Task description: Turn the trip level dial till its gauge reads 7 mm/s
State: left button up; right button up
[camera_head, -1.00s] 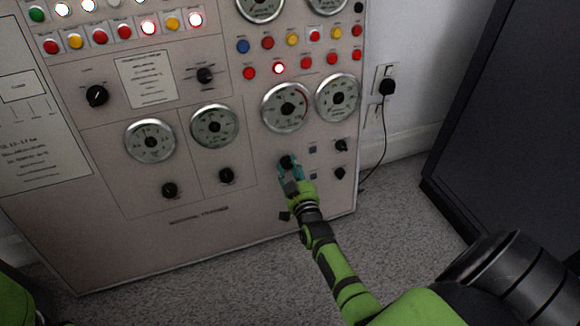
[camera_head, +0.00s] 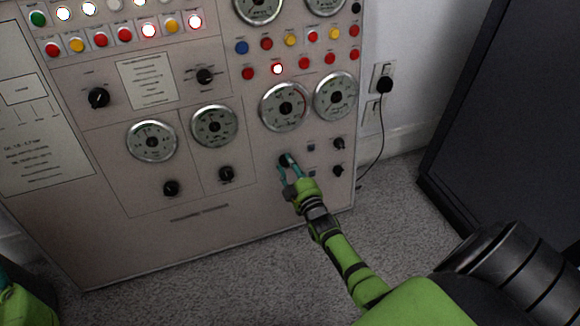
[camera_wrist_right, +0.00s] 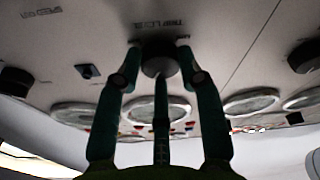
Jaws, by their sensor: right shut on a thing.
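The dial (camera_head: 285,160) is a small black knob low on the right of the panel, below a round gauge (camera_head: 284,106). My right gripper (camera_head: 288,163) is at this knob.
Two small black knobs (camera_head: 338,144) are close to the right of my gripper, and another knob (camera_head: 226,174) is to its left. A plugged-in cord (camera_head: 381,130) hangs by the wall. A dark cabinet (camera_head: 505,120) stands at the right. Grey carpet is clear in front.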

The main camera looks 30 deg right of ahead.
jog(key=shift+w+a+r, duration=0.25)
jog(key=shift+r, duration=0.2)
jog(key=o, duration=1.1)
jog(key=shift+f, duration=0.1)
jog(key=shift+s+f, duration=0.1)
jog(key=shift+s+f, duration=0.1)
jog(key=shift+s, duration=0.15)
jog(key=s, duration=0.3)
jog(key=s+a, duration=0.1)
jog(key=s, duration=0.3)
jog(key=s+a, duration=0.1)
jog(key=s, duration=0.3)
jog(key=shift+s+f, duration=0.15)
jog(key=shift+a, duration=0.1)
